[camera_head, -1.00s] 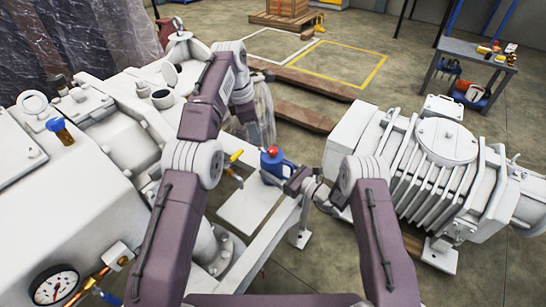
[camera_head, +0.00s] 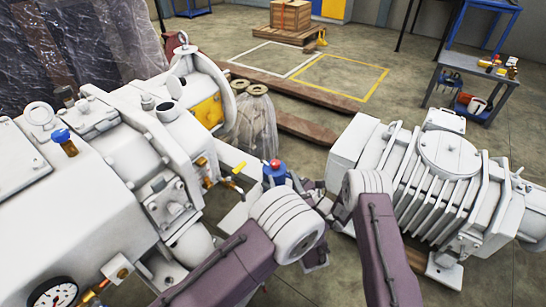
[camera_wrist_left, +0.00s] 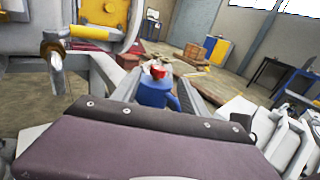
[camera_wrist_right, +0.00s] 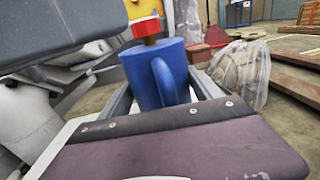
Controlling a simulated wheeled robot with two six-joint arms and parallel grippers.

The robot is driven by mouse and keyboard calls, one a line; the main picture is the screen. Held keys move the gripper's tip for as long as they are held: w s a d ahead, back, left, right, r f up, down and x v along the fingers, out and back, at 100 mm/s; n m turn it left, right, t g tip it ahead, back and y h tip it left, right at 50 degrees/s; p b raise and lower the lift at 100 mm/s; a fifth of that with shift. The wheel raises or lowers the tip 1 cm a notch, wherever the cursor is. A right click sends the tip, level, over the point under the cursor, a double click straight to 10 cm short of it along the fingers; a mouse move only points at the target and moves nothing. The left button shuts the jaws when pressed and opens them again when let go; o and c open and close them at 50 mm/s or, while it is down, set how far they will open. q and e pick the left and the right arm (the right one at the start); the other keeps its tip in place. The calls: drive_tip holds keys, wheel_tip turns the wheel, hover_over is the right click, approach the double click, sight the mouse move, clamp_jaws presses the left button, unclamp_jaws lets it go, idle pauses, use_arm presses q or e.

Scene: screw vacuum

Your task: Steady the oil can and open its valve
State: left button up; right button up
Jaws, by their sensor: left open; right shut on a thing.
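The blue oil can (camera_head: 274,176) with a red cap stands upright beside the white pump. My right gripper (camera_wrist_right: 162,85) is shut on the oil can, one finger on each side of its body, with the can's handle facing the camera. My left gripper (camera_wrist_left: 160,82) is open; its fingers point toward the can, which shows between them in the left wrist view (camera_wrist_left: 152,93). I cannot tell whether they touch it. A brass valve (camera_head: 232,184) with a yellow lever (camera_head: 239,168) sticks out from the pump near the can. The lever also shows in the left wrist view (camera_wrist_left: 97,33).
The large white pump (camera_head: 60,200) fills the left side. A ribbed white machine (camera_head: 430,180) stands at the right. A plastic-wrapped item (camera_head: 256,125) is behind the can. Wooden beams (camera_head: 310,133) lie on the floor, with open floor beyond.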

sight(275, 164)
use_arm(q)
drive_tip(key=x, duration=1.1)
drive_tip(key=shift+w+a+f, duration=0.15)
drive_tip(key=shift+w+f, duration=0.05)
drive_tip(key=shift+w, duration=0.15)
